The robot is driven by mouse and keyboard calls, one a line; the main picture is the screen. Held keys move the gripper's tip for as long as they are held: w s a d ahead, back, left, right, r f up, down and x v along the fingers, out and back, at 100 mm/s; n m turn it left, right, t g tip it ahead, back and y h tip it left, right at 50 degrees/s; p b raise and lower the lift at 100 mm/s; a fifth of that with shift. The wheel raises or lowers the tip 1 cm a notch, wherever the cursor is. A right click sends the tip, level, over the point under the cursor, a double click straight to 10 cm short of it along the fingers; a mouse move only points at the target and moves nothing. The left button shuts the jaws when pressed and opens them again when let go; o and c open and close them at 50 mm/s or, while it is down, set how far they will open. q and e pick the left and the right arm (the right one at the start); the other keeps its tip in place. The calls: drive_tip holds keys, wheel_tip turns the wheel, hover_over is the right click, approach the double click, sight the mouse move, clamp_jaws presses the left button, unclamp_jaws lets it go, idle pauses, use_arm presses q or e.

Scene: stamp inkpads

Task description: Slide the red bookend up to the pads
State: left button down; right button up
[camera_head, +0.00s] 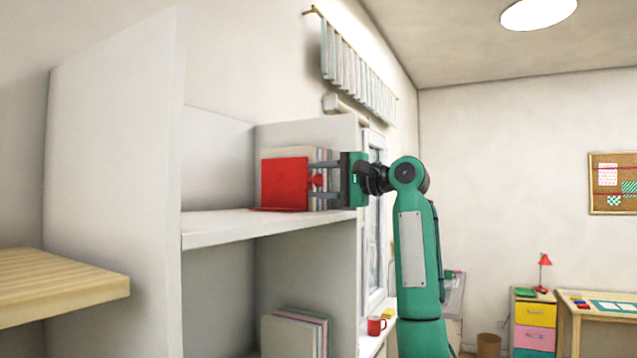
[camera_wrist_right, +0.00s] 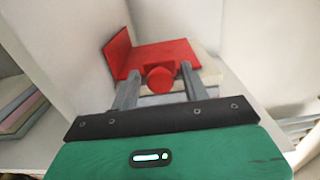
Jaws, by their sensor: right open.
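The red bookend (camera_head: 284,184) stands upright on the white shelf, its flat foot toward the left. A red knob (camera_head: 317,181) sticks out from it toward my right gripper (camera_head: 313,181). That gripper is open, with one finger above the knob and one below in the head view. In the wrist view the two fingers lie on either side of the knob (camera_wrist_right: 160,79), with gaps visible. The pads (camera_head: 296,152), pale upright slabs, stand behind the bookend and are partly hidden by it and the gripper. My left gripper is out of view.
The shelf board (camera_head: 222,230) is bare left of the bookend, up to a tall white side panel (camera_head: 115,170). Several books (camera_head: 295,332) stand on the lower level. A red mug (camera_head: 376,325) stands below, right of the shelf unit.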

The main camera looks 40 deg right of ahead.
drive_tip(key=b+v, duration=0.4)
drive_tip(key=v, duration=0.9)
drive_tip(key=shift+s, duration=0.15)
